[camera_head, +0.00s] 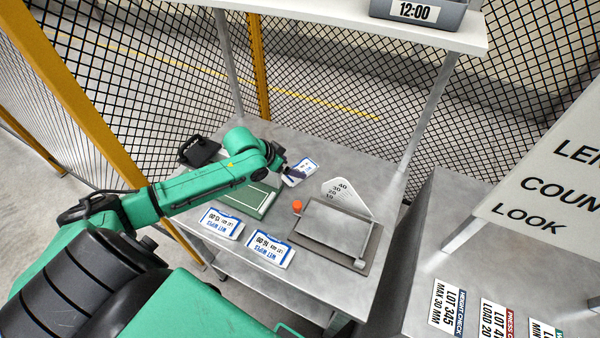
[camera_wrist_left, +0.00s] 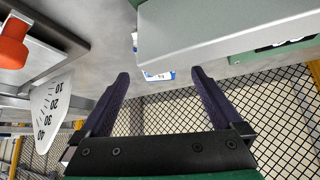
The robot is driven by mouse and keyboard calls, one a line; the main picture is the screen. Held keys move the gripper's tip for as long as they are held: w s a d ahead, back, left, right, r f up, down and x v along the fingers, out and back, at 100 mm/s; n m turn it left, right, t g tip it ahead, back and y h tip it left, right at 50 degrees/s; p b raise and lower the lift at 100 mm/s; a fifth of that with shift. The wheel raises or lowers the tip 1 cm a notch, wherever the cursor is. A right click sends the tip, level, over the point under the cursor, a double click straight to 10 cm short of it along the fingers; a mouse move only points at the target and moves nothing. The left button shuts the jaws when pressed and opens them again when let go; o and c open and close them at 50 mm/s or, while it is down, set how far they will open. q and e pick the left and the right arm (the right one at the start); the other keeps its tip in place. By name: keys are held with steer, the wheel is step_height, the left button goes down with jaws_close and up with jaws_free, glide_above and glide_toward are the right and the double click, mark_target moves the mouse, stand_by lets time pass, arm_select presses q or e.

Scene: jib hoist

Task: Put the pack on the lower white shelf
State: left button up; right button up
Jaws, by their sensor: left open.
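A white-and-blue pack (camera_head: 303,168) lies at the back of the grey metal table, and my left gripper (camera_head: 293,173) is right at it, partly covering it. In the left wrist view the two dark fingers of my left gripper (camera_wrist_left: 160,73) are apart, and a blue-edged piece of the pack (camera_wrist_left: 158,75) shows between their tips. I cannot tell whether a finger touches it. Two similar packs marked WET WIPES, a left one (camera_head: 222,223) and a right one (camera_head: 270,251), lie near the table's front edge. A white shelf (camera_head: 345,22) stands above the table on metal posts. My right gripper is out of view.
A grey bin marked 12:00 (camera_head: 418,12) sits on the shelf. On the table are a green board (camera_head: 246,199), a grey plate device with an orange knob (camera_head: 297,206) and a scale fan (camera_head: 345,196), and a black item (camera_head: 199,151). Mesh fencing stands behind.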

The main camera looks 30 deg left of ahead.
mark_target(299, 169)
arm_select(q)
steer(key=x, duration=0.4)
steer(key=shift+w+d+f, duration=0.2)
steer(key=shift+d+f, duration=0.05)
steer(key=c, duration=1.5)
